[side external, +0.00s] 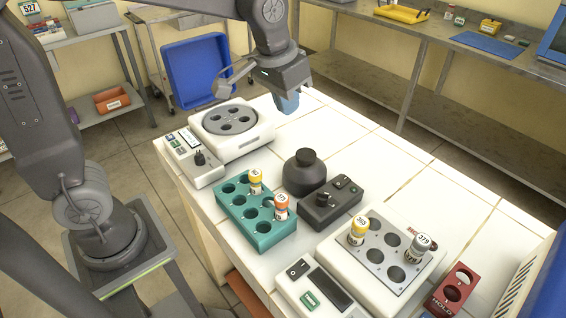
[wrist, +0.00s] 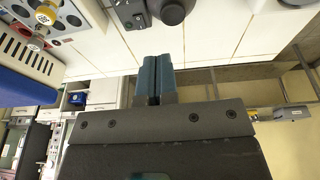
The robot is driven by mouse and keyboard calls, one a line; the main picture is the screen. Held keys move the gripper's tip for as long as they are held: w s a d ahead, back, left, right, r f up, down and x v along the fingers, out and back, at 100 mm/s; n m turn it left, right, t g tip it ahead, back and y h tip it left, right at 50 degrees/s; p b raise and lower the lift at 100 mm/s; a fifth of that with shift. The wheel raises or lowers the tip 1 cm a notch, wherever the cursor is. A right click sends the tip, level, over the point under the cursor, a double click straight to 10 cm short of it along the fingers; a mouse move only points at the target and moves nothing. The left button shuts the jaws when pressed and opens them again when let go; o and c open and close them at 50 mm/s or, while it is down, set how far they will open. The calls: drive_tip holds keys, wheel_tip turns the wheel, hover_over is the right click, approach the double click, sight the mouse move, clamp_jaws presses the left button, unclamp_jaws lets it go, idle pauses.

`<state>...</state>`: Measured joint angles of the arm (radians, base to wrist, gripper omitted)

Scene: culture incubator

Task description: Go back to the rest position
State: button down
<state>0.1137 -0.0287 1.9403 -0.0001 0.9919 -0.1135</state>
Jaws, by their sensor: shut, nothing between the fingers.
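My gripper (side external: 288,103) hangs over the back part of the white tiled bench (side external: 330,124), to the right of the round device with a grey rotor plate. In the wrist view its two blue-grey fingers (wrist: 156,80) lie close together, shut, with nothing held between them. The fingertips are apart from all the vials and racks.
On the bench stand a teal rack (side external: 262,240) with two capped vials, a black round-topped device (side external: 304,172), a control box (side external: 331,204), a white block (side external: 378,282) with two vials and a dark red holder (side external: 453,290). A round-plate device (side external: 262,137) is left of my gripper.

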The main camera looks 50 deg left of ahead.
drive_tip(key=s+a+t, duration=0.2)
drive_tip(key=s+a, duration=0.2)
drive_tip(key=s, duration=1.2)
drive_tip(key=shift+t, duration=0.4)
drive_tip(key=w+d+m+g, duration=0.2)
drive_tip(key=w+d+m, duration=0.1)
drive_tip(key=w+m, duration=0.55)
drive_tip(key=w+d+m+g, duration=0.1)
drive_tip(key=w+d+m, duration=0.35)
drive_tip(key=w, duration=0.75)
drive_tip(key=w+d+f+m+g, duration=0.1)
drive_tip(key=w+d+f+m, duration=0.2)
drive_tip(key=w+f+m, duration=0.2)
drive_tip(key=shift+w+d+f, duration=0.25)
drive_tip(key=shift+w+f, duration=0.2)
drive_tip(key=shift+w, duration=0.2)
drive_tip(key=shift+f, duration=0.1)
